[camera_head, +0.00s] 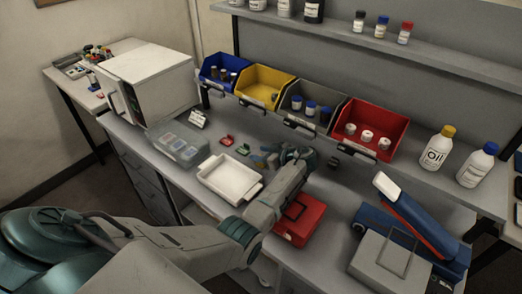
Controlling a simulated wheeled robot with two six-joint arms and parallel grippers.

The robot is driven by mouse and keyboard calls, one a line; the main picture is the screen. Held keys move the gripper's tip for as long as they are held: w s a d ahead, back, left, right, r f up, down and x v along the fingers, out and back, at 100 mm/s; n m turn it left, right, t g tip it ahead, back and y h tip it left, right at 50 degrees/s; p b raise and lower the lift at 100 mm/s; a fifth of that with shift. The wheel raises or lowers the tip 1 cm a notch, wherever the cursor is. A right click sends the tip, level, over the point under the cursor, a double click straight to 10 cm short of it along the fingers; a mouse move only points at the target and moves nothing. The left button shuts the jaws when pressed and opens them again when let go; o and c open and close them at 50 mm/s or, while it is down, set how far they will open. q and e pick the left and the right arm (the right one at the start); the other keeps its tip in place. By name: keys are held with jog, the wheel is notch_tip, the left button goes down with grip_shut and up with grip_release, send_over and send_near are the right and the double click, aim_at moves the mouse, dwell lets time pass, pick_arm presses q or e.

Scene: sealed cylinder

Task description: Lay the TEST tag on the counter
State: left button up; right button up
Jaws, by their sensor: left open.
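My left gripper (290,157) is over the middle of the counter (330,185), in front of the yellow and grey bins, with its arm coming in from the left. It is open, though its fingertips are small and partly hidden by its own wrist. Small tag-like pieces lie on the counter left of it: a red one (227,140) and a green one (243,150). Blue and yellow bits (262,161) show right beside the gripper. I cannot read any lettering, so I cannot tell which piece is the TEST tag. My right gripper is not in view.
A white tray (203,175) and a clear box (165,148) stand left of my arm. A red box (317,222) is close to the forearm. Blue (208,68), yellow (277,75), grey and red (398,126) bins line the back. A blue device (388,216) stands at right.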

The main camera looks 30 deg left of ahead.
pick_arm(q)
jog(key=v, duration=1.1)
jog(key=shift+w+d+r, duration=0.1)
jog(key=shift+d+r, duration=0.15)
jog(key=shift+r, duration=0.05)
dwell(0.5)
